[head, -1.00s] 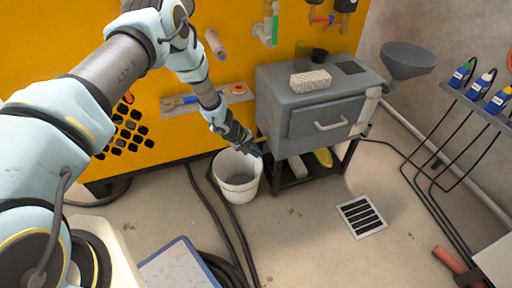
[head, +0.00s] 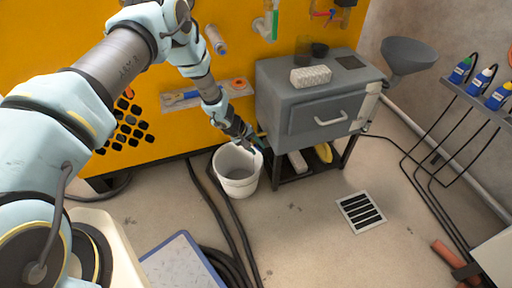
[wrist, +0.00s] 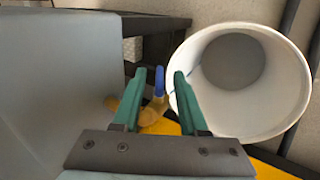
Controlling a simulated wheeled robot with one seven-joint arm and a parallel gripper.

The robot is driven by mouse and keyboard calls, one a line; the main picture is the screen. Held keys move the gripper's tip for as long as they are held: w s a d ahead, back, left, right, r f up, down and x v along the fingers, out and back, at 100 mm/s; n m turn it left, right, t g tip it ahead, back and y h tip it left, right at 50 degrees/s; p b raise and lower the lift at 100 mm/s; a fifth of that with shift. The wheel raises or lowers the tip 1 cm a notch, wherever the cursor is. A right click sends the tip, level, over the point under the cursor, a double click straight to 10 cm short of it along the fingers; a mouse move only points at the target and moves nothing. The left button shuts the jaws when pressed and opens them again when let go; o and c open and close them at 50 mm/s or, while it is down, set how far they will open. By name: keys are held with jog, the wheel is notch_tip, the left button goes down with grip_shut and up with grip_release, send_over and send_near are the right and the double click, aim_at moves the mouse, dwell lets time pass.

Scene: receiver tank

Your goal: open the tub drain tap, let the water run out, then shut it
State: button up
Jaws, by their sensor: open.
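The grey tub (head: 285,128) stands on a dark stand in the head view; its grey wall (wrist: 55,75) fills the left of the wrist view. The drain tap has a brass body (wrist: 150,113) and a blue handle (wrist: 158,83), low beside the tub wall. My gripper (wrist: 160,76) is open, its green fingers one on each side of the blue handle, with visible gaps. In the head view my gripper (head: 259,147) is at the tub's lower left, hiding the tap. A white bucket (head: 238,188) stands on the floor below. No running water shows.
The bucket's rim (wrist: 285,45) is close to the right finger in the wrist view. Dark hoses (head: 215,213) run along the floor beside the bucket. A floor grate (head: 361,212) lies to the right, with clear floor around it.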

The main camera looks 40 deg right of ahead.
jog(key=p+v, duration=0.2)
jog(key=v, duration=0.9)
